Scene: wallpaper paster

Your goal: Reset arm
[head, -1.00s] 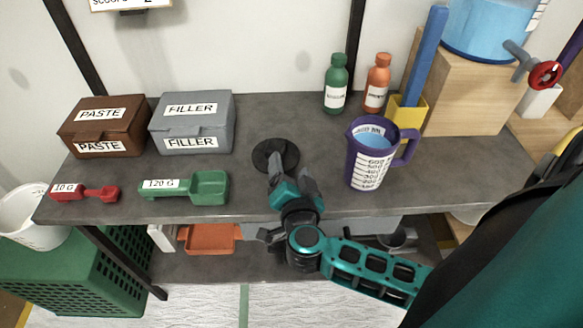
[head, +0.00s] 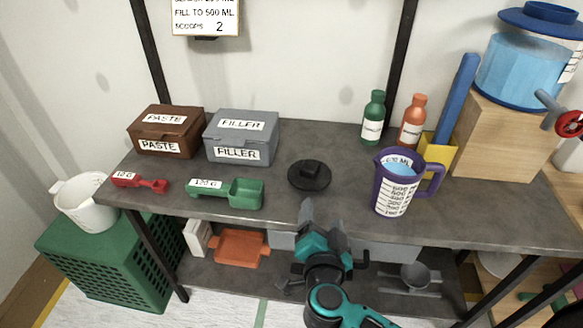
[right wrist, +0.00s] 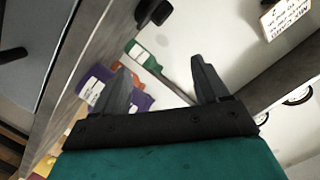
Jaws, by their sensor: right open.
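My right gripper (head: 322,222) is in front of the table's front edge in the head view, its fingers pointing up toward the tabletop. It is open and empty; in the right wrist view its two fingers (right wrist: 160,88) stand apart with nothing between them. A round black lid with a knob (head: 309,175) lies on the grey table (head: 330,140), just beyond the fingertips and apart from them. My left gripper is not in view.
On the table are a brown PASTE box (head: 167,131), a grey FILLER box (head: 241,137), red (head: 139,182) and green (head: 226,193) scoops, a purple jug (head: 397,182), and green (head: 373,118) and orange (head: 412,122) bottles. A wooden block (head: 500,135) carries a blue tank (head: 523,70).

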